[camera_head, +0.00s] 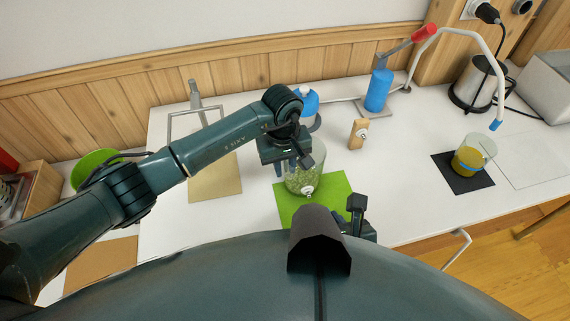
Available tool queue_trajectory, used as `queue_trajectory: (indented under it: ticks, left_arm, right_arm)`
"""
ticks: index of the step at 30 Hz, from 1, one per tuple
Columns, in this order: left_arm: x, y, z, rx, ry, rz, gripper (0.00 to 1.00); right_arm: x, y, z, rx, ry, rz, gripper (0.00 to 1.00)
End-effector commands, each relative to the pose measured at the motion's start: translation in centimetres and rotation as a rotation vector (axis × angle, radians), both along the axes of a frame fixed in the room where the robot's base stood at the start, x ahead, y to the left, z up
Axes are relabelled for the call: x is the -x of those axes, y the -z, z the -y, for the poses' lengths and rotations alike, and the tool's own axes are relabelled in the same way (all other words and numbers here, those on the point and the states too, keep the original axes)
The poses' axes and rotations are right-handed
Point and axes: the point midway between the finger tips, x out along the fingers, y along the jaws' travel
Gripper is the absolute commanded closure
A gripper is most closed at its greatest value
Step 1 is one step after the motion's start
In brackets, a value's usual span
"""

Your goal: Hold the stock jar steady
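A clear jar with green contents and a small tap (306,180) stands upright on a green mat (335,186) near the table's front edge; I take it to be the stock jar. My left gripper (287,163) is over the jar's top, pointing down, and hides its rim and upper left side. I cannot tell whether its fingers touch or grip the jar. My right gripper (358,212) shows only in part at the front of the mat, right of the jar; a dark part of my body hides the rest.
A clear vessel with yellow contents (474,155) stands on a black mat (458,181) at right. Behind the jar are a blue-topped container (308,100), a wooden block with a knob (357,134) and a blue stand with a red handle (378,92). White table (400,215) is bare at front right.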

Motion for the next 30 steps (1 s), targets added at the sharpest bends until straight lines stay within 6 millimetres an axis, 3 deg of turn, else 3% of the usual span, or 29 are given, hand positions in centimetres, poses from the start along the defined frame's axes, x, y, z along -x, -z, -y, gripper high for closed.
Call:
queue_trajectory:
  ticks: [3,14,24,30]
  left_arm:
    - [0.0,0.0,0.0,0.0,0.0,0.0,0.71]
    - [-0.1,-1.0,0.0,0.002,0.001,0.002,0.71]
    - [-0.1,-7.8,-0.2,0.001,0.001,0.005,0.71]
    - [0.0,-10.9,-0.3,0.0,0.0,0.002,0.71]
  right_arm:
    - [0.0,0.0,0.0,0.0,0.0,0.0,0.99]
    - [0.0,0.0,0.0,0.0,0.0,0.001,0.99]
    - [0.0,0.0,0.0,0.0,0.0,0.001,0.99]
    - [0.0,0.0,0.0,0.0,0.0,0.001,0.99]
